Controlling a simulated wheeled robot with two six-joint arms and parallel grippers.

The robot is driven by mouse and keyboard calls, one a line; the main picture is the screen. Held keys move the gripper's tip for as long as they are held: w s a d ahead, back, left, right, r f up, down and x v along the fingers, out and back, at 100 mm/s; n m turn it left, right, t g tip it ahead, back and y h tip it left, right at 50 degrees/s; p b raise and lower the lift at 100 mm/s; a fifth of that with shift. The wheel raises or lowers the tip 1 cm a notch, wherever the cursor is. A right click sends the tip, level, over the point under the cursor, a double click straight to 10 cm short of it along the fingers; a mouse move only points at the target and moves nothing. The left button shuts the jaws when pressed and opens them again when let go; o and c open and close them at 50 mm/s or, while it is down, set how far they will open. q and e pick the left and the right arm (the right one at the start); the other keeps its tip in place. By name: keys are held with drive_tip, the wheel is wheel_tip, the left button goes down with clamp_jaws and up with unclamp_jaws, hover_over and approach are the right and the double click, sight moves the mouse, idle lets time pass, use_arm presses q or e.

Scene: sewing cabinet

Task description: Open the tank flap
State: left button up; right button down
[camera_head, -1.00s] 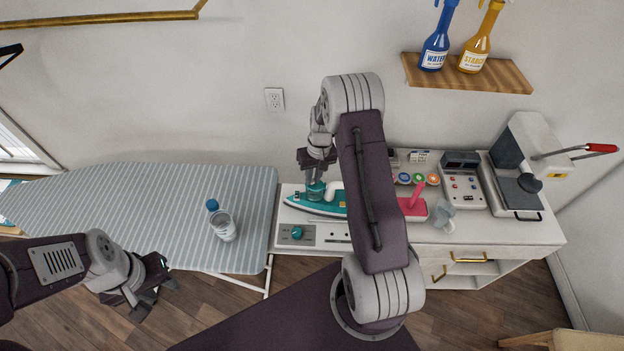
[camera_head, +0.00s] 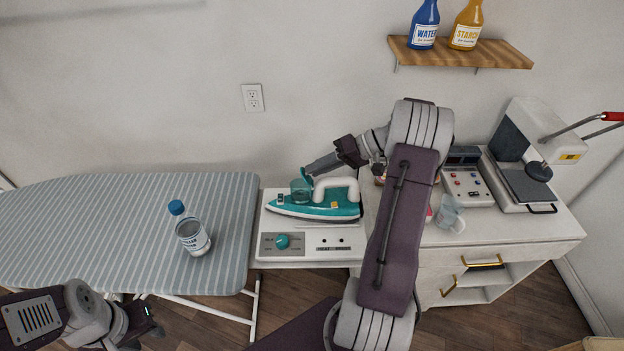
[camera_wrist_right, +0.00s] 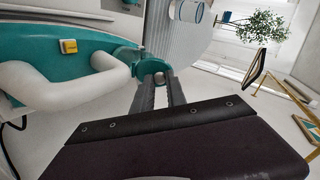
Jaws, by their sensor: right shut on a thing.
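The teal iron (camera_head: 335,207) with a white handle lies on the white control panel, its nose to the left; it also shows in the right wrist view (camera_wrist_right: 50,55). A clear teal tank (camera_head: 300,191) stands up near its nose. My right gripper (camera_head: 309,170) reaches in from the right, fingers pointing left and down at the top of the tank. In the right wrist view its fingers are close together and shut on the teal tank flap (camera_wrist_right: 150,66). My left gripper (camera_head: 138,322) hangs low in front of the ironing board, its fingertips unclear.
The striped ironing board (camera_head: 100,225) holds a water bottle (camera_head: 192,236). On the cabinet (camera_head: 510,232) are a clear cup (camera_head: 448,214), a control box (camera_head: 466,180) and a press (camera_head: 525,183). A shelf (camera_head: 470,56) with two spray bottles is on the wall above.

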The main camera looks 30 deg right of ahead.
drive_tip(key=shift+s+d+f+t+y+b, duration=0.2)
drive_tip(key=shift+d+t+y+b, duration=0.2)
drive_tip(key=shift+y+b, duration=0.35)
drive_tip(key=shift+s+d+f+t+y+b, duration=0.2)
drive_tip(key=shift+d+t+y+b, duration=0.15)
drive_tip(key=shift+y+b, duration=0.35)
drive_tip(key=shift+r, duration=0.1)
drive_tip(key=c, duration=1.3)
unclamp_jaws()
drive_tip(key=shift+c, duration=0.2)
drive_tip(key=shift+a, duration=0.1)
